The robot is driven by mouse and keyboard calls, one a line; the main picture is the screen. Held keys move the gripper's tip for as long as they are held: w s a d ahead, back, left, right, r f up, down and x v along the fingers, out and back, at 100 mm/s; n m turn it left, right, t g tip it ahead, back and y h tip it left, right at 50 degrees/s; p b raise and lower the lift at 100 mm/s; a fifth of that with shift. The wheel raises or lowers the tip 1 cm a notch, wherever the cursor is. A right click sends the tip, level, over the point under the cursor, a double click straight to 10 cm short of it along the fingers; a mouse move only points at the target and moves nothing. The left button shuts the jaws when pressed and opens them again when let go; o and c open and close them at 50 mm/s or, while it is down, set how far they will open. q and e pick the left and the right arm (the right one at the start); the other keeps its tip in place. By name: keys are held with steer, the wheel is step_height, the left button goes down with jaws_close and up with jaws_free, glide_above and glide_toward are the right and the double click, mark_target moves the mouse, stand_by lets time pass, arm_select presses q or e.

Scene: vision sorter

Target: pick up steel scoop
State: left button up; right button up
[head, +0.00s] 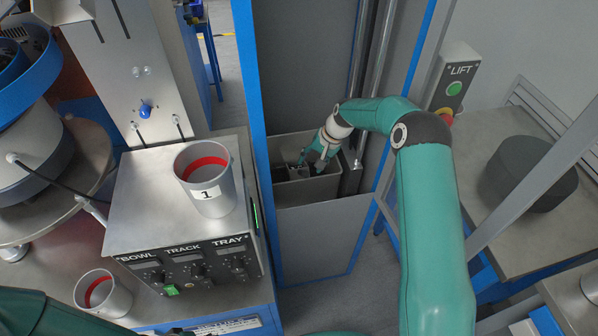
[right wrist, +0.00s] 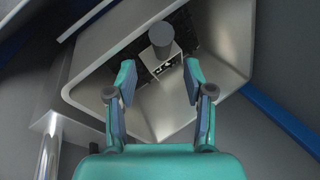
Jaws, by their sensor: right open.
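The steel scoop (right wrist: 162,38) appears to be the grey piece with a round upright handle inside a hopper-like bin (right wrist: 92,80) in the right wrist view. My right gripper (right wrist: 158,80) is open and empty, its two fingers apart on either side of the scoop's near part. I cannot tell whether they touch it. In the head view my right gripper (head: 312,162) reaches down into the grey bin (head: 308,193) in the lift frame; the scoop is hard to make out there. My left gripper is out of view.
The bin walls stand close around my right gripper. A blue-edged post (head: 250,100) and metal rails (head: 375,70) flank it. A control box (head: 125,215) with a cup marked 1 (head: 212,200) stands left. A LIFT button box (head: 452,80) is at right.

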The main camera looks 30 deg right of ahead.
mark_target(300, 171)
steer(key=p+x, duration=0.2)
steer(key=x, duration=0.4)
steer(key=shift+w+a+f, duration=0.2)
steer(key=shift+f, duration=0.4)
jaws_close()
steer(key=shift+w, duration=0.1)
